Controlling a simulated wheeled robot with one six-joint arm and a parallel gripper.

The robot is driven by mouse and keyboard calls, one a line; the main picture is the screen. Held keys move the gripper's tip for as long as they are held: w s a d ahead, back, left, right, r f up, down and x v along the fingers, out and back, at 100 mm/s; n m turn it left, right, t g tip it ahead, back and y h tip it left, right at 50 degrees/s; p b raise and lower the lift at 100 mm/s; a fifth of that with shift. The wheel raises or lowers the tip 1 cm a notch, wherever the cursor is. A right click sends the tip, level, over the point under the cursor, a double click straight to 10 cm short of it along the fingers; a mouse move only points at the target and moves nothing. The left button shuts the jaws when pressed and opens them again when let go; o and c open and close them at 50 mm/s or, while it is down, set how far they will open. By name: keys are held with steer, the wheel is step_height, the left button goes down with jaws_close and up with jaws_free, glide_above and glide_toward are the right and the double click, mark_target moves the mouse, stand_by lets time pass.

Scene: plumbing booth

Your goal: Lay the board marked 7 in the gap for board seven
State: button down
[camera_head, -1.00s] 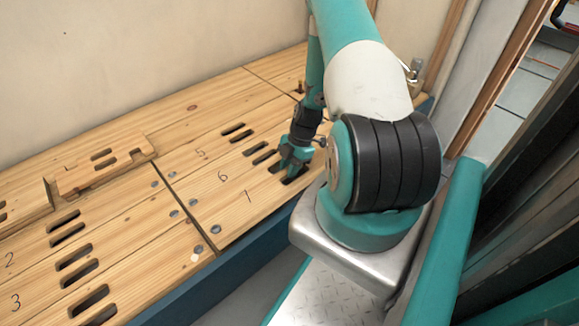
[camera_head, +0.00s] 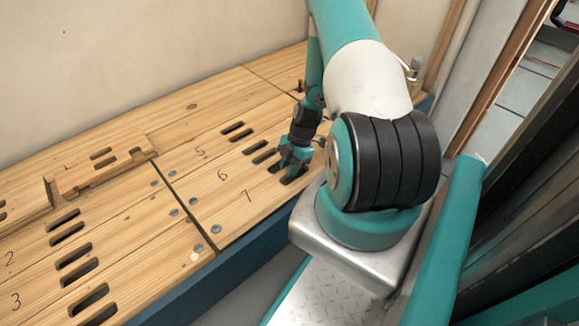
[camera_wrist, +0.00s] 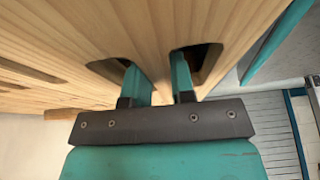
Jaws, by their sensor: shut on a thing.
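The board marked 7 (camera_head: 233,212) lies flat at the front of the right-hand section of the bench, beside the board marked 6 (camera_head: 211,183). It looks about level with it, though a small height difference is hard to tell. My gripper (camera_head: 291,170) points down at the board's hand slots. In the wrist view my gripper (camera_wrist: 164,82) has one finger in each of two slots and is shut on the wooden bar between them. The gap beneath the board is hidden.
The board marked 5 (camera_head: 185,160) lies behind board 6. Boards marked 2 (camera_head: 30,246) and 3 (camera_head: 50,285) lie in the left section. A raised slotted piece (camera_head: 125,168) stands at the back left. A blue bench front (camera_head: 235,258) runs below the boards.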

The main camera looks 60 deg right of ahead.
steer(key=shift+f+b, duration=0.7)
steer(key=shift+f, duration=0.6)
steer(key=shift+f, duration=0.1)
stand_by(0.5)
steer(key=c, duration=0.9)
jaws_free()
steer(key=p+v, duration=0.8)
steer(key=v, duration=0.9)
steer(key=shift+s+r, duration=0.1)
steer(key=shift+r, duration=0.1)
